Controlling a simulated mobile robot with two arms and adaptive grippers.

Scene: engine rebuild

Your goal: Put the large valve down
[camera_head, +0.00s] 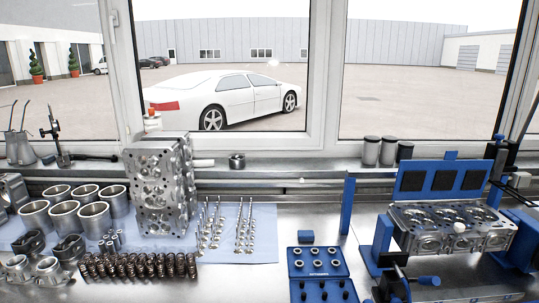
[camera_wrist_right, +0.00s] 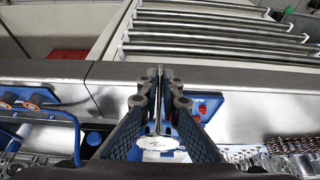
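In the right wrist view my right gripper (camera_wrist_right: 160,88) is closed around a thin upright stem. A shiny round disc, the head of the large valve (camera_wrist_right: 158,143), shows at the lower end of that stem, between the blue-padded fingers. The valve appears held clear of the surfaces behind it. In the head view two groups of silver valves stand on the blue mat (camera_head: 262,213): a left group (camera_head: 210,230) and a right group (camera_head: 245,232). Neither gripper shows in the head view.
A cylinder head (camera_head: 455,228) lies in a blue fixture (camera_head: 346,205) at the right. Another cylinder head (camera_head: 160,185) stands upright at left. Cylinder liners (camera_head: 65,220), springs (camera_head: 140,266) and a blue parts tray (camera_head: 318,262) occupy the bench. Bare bench lies between tray and mat.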

